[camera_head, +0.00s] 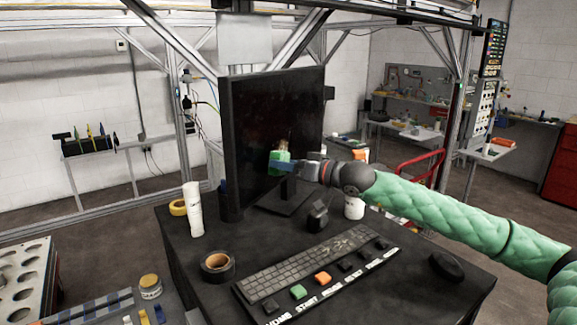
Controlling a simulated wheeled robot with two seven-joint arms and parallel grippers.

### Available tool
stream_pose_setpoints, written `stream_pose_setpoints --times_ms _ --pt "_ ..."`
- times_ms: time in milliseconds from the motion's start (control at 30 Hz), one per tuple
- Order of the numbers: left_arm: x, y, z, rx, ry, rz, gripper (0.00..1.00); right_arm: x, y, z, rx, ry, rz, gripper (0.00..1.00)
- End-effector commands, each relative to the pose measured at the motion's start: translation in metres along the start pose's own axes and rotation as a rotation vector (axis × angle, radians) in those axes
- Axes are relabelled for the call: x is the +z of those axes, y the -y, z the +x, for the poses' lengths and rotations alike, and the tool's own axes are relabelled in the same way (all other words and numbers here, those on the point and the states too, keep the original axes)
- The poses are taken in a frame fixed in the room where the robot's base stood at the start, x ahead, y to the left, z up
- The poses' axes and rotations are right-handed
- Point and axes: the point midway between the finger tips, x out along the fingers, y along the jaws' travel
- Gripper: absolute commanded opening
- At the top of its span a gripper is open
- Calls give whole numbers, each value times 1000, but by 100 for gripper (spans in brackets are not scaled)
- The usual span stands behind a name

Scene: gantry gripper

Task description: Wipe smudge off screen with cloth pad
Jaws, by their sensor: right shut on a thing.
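The screen (256,110) is a dark monitor standing upright at the back of the black desk. A faint brownish smudge (284,135) shows on it, just above the pad. My right gripper (290,166) reaches in from the right and is shut on a small green and blue cloth pad (279,158). The pad is in front of the lower right part of the screen; I cannot tell whether it touches. Part of the screen behind the pad and gripper is hidden. My left gripper is not in view.
A keyboard (313,262) and a row of labelled buttons (322,279) lie on the black desk (215,300). A black tape roll (217,264), white bottle (193,210), yellow tape roll (178,207), white cup (354,208) and mouse (446,266) stand around them. Metal frame posts rise behind.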

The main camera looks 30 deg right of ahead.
Motion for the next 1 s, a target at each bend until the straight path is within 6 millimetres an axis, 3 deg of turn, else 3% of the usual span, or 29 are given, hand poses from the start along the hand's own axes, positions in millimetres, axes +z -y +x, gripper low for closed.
stream_pose_setpoints --times_ms 633,1000 --pt "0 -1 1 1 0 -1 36 0 -1 8 0 1 0 40" --pt "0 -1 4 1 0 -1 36 -9 -23 7 0 1 0 40"
